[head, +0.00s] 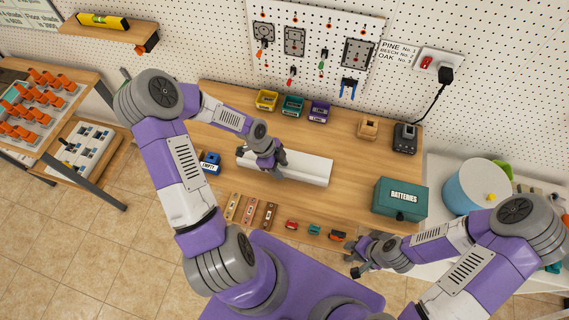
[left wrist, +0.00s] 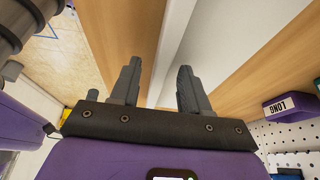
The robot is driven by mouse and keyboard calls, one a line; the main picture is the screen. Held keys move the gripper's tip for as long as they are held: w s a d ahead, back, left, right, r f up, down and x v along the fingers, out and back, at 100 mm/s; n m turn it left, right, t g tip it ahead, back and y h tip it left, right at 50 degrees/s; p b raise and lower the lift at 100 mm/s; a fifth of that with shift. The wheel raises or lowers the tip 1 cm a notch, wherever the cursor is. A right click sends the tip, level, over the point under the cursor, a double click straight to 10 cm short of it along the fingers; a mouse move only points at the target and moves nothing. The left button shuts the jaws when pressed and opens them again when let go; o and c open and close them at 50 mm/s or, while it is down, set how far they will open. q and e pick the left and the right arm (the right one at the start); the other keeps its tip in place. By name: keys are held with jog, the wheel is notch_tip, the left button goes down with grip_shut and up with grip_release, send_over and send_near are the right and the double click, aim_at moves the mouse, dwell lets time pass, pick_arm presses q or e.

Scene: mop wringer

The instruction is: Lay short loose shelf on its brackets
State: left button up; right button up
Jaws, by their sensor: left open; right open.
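A long white board (head: 305,168), which may be the loose shelf, lies on the wooden workbench (head: 225,140). My left gripper (head: 272,162) is open above the left half of the board. In the left wrist view its two fingers (left wrist: 160,85) are apart, with the white board (left wrist: 195,45) beyond them; I cannot tell whether they touch it. My right gripper (head: 358,257) is open and empty, near the bench's front right edge. I cannot make out a pair of empty brackets in these views.
Yellow, teal and purple bins (head: 292,105) stand behind the board. A green batteries box (head: 400,199) is at right. Wood samples (head: 250,210) and small items (head: 314,229) lie along the front. A wall shelf (head: 108,32) bears a yellow level (head: 103,21).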

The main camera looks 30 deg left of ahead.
pick_arm(q)
grip_shut()
notch_tip(320, 180, up, 10)
jog(key=p, duration=0.2)
jog(key=c, duration=0.6)
grip_release()
jog(key=shift+c, duration=0.2)
grip_shut()
